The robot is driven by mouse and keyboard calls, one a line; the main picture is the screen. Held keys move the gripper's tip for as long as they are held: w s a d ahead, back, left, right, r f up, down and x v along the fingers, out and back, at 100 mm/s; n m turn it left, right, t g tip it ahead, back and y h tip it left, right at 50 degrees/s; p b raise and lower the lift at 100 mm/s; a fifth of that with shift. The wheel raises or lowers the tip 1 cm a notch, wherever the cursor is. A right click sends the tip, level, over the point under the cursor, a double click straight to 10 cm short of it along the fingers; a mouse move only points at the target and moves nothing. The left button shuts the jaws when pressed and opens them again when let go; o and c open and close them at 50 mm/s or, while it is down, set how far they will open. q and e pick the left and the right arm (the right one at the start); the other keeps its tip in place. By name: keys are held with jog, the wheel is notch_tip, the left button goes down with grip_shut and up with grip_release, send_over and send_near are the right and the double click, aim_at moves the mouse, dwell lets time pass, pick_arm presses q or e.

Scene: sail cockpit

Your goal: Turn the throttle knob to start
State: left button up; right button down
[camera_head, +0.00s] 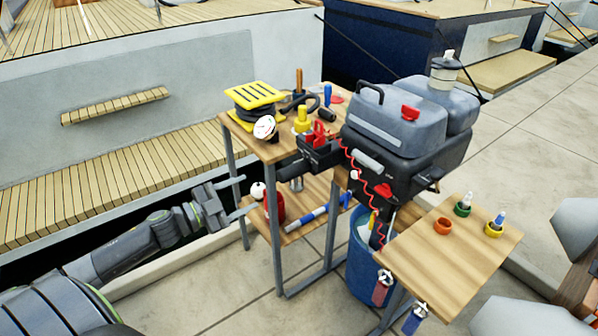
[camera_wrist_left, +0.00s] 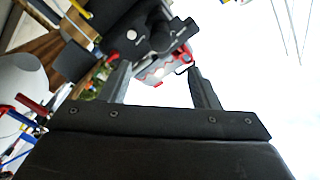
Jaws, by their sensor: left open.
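The outboard motor (camera_head: 395,125), grey on top and black below, is mounted at the stand's right side. A black cylindrical grip (camera_head: 293,169) sticks out from it to the left; it looks like the throttle knob, but I cannot read its marks. My left gripper (camera_head: 246,199) is open and empty, left of the stand and lower than the grip, apart from it. In the left wrist view, the open fingers (camera_wrist_left: 160,70) point towards the black motor parts (camera_wrist_left: 150,35) with a red and white piece behind. Which part there is the knob is unclear. My right gripper is not in view.
The wooden stand (camera_head: 262,150) holds a yellow reel (camera_head: 255,95) and several tools. A red bottle (camera_head: 274,203) and a blue-white tube (camera_head: 315,214) are on its lower shelf. A side table (camera_head: 450,258) holds small coloured rings. A blue bin (camera_head: 362,270) stands below the motor.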

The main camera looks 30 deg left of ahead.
aim_at(295, 171)
pick_arm(q)
jog(key=p+x, duration=0.2)
jog(key=x, duration=1.2)
jog(key=shift+w, duration=0.25)
jog(key=shift+x, duration=0.75)
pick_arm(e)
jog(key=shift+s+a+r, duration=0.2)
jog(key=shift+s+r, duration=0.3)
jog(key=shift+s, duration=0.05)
pick_arm(q)
jog(key=c, duration=1)
